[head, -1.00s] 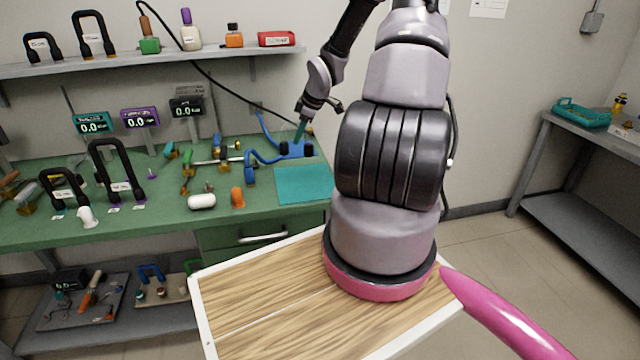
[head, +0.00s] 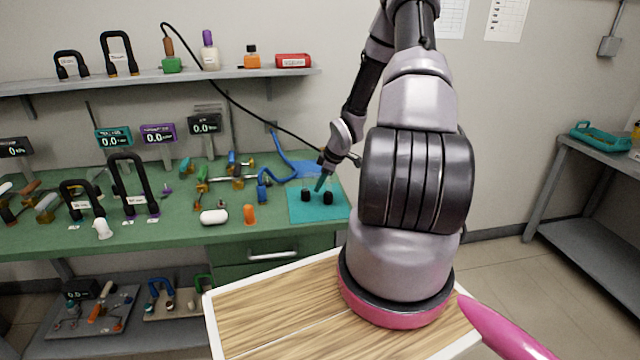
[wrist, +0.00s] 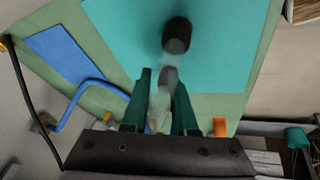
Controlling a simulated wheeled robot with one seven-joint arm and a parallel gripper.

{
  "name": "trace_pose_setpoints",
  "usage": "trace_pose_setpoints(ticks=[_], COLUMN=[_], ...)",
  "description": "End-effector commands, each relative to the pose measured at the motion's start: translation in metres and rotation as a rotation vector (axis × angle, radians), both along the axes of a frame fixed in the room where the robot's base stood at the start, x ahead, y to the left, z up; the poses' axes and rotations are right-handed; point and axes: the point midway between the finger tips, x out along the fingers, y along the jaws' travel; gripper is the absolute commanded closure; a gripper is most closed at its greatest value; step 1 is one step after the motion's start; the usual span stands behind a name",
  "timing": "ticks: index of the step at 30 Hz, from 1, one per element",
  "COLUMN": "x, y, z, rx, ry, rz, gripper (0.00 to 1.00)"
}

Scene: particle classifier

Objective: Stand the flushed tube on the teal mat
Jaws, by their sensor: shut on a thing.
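The teal mat (head: 300,214) lies at the right end of the green bench, and it fills much of the wrist view (wrist: 232,45). My gripper (head: 320,184) is over the mat, pointing down. In the wrist view, my gripper's two teal fingers (wrist: 163,85) are shut on a pale, see-through tube. The tube shows two dark ends, one farther out (wrist: 177,36) and one close to the fingertips. In the head view, two black ends of the tube (head: 328,198) show side by side over the mat. I cannot tell whether the tube touches the mat.
A blue mat (head: 298,168) with a blue hose lies behind the teal mat. An orange piece (head: 249,214) and a white capsule-shaped piece (head: 213,217) stand left of the mat. Black frames (head: 127,185) and small displays (head: 205,123) are farther left. The bench's right edge is close.

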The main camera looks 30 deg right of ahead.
Motion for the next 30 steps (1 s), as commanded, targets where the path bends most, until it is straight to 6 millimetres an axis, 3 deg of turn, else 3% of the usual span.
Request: trace_pose_setpoints(ticks=[7,8,9,10,22,30], x=[0.000,0.000,0.000,0.000,-0.001,-0.021], y=[0.000,0.000,0.000,0.000,-0.001,-0.013], z=[-0.003,-0.002,-0.002,-0.002,0.004,0.052], rx=[0.000,0.000,0.000,0.000,0.000,0.000], ry=[0.000,0.000,0.000,0.000,-0.002,-0.004], rz=[0.000,0.000,-0.001,-0.001,-0.002,-0.005], gripper=[1.00,0.62,0.47,0.44,0.44,0.44])
